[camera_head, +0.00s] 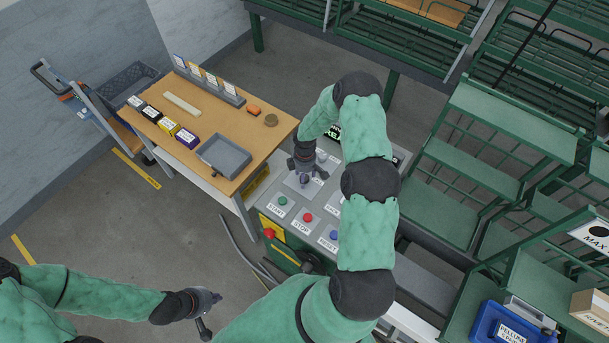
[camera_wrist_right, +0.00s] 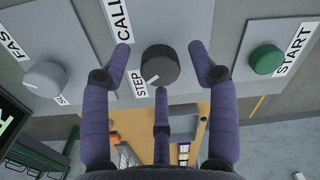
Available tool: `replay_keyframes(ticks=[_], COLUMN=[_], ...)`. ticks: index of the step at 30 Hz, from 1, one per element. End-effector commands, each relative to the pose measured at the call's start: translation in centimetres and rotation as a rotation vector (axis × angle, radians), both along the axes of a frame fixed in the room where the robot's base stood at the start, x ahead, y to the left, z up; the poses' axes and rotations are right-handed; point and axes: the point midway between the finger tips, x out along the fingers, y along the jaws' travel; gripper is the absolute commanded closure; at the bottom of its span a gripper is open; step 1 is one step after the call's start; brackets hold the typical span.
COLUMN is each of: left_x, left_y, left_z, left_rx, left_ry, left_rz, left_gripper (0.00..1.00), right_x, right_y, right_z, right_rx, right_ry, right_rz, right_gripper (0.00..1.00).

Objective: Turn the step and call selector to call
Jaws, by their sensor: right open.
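The step and call selector (camera_wrist_right: 165,62) is a dark round knob on a light plate in the right wrist view. Its white mark points to the lower left, toward the STEP label (camera_wrist_right: 138,84); the CALL label (camera_wrist_right: 119,20) is above that. My right gripper (camera_wrist_right: 160,62) is open, its purple fingers spread left, right and below the knob; I cannot tell whether any touches it. In the head view my right gripper (camera_head: 303,177) is over the control panel (camera_head: 270,197) and hides the selector. My left gripper (camera_head: 206,312) hangs low at left, away from the panel; its finger opening is unclear.
A green START button (camera_wrist_right: 266,59) and a pale knob (camera_wrist_right: 45,78) flank the selector. Red STOP (camera_head: 308,217) and blue (camera_head: 334,235) buttons sit nearer the panel's front. A wooden table (camera_head: 255,145) stands left, green racks (camera_head: 480,130) right.

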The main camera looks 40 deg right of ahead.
Motion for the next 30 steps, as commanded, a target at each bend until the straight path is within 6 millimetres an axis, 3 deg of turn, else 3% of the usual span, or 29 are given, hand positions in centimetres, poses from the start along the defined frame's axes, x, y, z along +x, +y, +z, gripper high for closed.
replay_keyframes(ticks=[2,7,8,20,30], left_x=[0.0,0.0,0.0,0.0,0.0], left_y=[0.0,0.0,0.0,0.0,0.0], left_z=[0.0,0.0,0.0,-1.1,-5.1], left_rx=[0.000,0.000,0.000,0.000,0.000], left_ry=[0.000,0.000,0.000,0.000,0.000], left_rz=[0.000,0.000,0.000,0.000,0.000], left_gripper=[1.00,1.00,1.00,1.00,1.00], right_x=[0.0,0.0,0.0,0.1,0.1], right_y=[0.0,0.0,0.0,0.0,0.0], right_z=[0.0,0.0,0.0,-0.2,-0.4], right_rx=[0.000,0.000,0.000,0.000,-0.001], right_ry=[0.000,0.000,0.000,-0.001,-0.003], right_rz=[0.000,0.000,0.000,-0.055,-0.299], right_gripper=[0.46,0.94,0.96,0.96,0.96])
